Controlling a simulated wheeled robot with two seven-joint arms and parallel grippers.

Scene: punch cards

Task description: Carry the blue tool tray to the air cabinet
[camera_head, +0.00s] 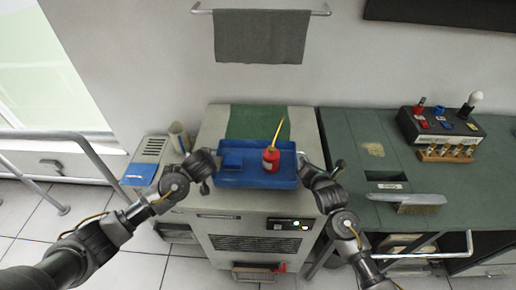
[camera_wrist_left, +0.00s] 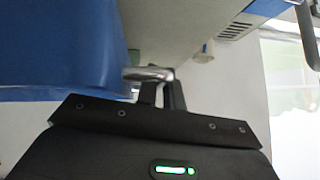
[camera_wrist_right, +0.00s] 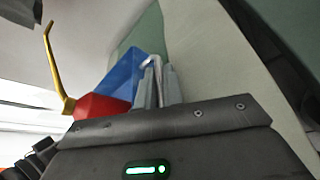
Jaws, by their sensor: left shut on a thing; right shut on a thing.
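The blue tool tray (camera_head: 256,183) is over the near part of the beige cabinet's top, in the middle of the head view. It holds a red oil can (camera_head: 270,160) with a yellow spout and a small blue block (camera_head: 232,160). My left gripper (camera_head: 212,165) is shut on the tray's left end; the left wrist view shows the tray's blue wall (camera_wrist_left: 60,45) and a metal handle. My right gripper (camera_head: 304,168) is shut at the tray's right end, on a metal handle in the right wrist view (camera_wrist_right: 152,75). I cannot tell whether the tray touches the top.
The beige air cabinet (camera_head: 213,130) has a green mat (camera_head: 256,121) at the back. A green bench (camera_head: 355,130) to the right bears a brush (camera_head: 408,200) and a black switch box (camera_head: 440,125). A grey towel (camera_head: 260,37) hangs above. A rail (camera_head: 80,140) stands left.

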